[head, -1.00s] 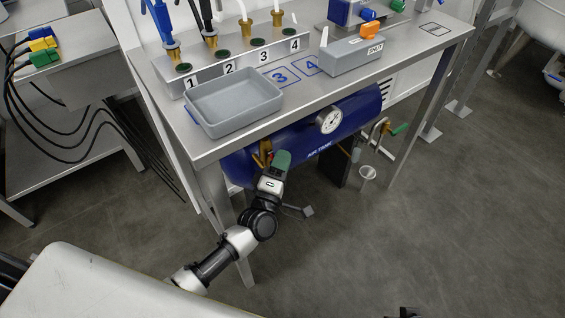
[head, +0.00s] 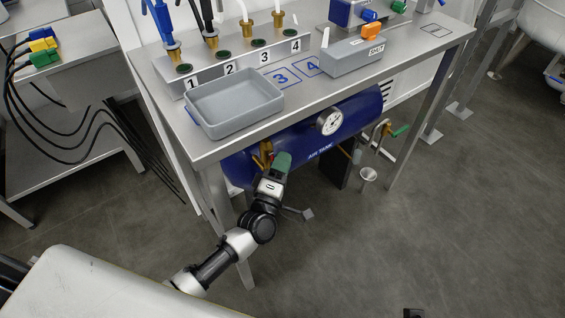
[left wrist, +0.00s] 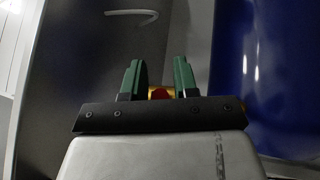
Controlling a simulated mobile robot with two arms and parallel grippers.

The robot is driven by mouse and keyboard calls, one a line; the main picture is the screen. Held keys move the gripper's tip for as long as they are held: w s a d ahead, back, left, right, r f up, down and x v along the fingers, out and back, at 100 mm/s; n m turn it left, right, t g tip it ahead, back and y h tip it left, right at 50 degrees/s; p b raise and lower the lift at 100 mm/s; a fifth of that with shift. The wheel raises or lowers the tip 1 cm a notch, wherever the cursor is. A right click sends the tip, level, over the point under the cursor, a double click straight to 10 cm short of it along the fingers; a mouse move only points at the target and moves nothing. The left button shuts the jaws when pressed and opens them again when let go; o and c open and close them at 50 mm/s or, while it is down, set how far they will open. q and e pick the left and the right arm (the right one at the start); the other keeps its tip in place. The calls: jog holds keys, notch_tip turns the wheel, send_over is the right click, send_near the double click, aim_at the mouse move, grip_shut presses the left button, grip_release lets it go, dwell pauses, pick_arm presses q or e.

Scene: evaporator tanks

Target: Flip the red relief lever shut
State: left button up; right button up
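My left gripper (head: 281,160) is under the front edge of the steel table, by the left end of the blue air tank (head: 318,150). In the left wrist view its two green fingers (left wrist: 158,78) stand apart. A small red piece (left wrist: 159,94), probably the relief lever, shows low between them with a brass part (left wrist: 154,88) around it. I cannot tell whether the fingers touch it. In the head view brass fittings (head: 265,152) show beside the gripper, and the lever is hidden. A dark piece at the bottom edge may be part of my right arm; its gripper state does not show.
The steel table (head: 215,148) is above the gripper, and its front leg (head: 243,272) is close to the arm. A grey tray (head: 240,125) and a grey box (head: 352,56) stand on top. A gauge (head: 330,121) faces out from the tank. The floor at right is clear.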

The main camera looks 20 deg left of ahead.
pick_arm(q)
jog(key=v, duration=1)
jog(key=shift+s, duration=0.4)
pick_arm(e)
jog(key=shift+f, duration=0.35)
pick_arm(q)
jog(key=shift+a+f, duration=0.1)
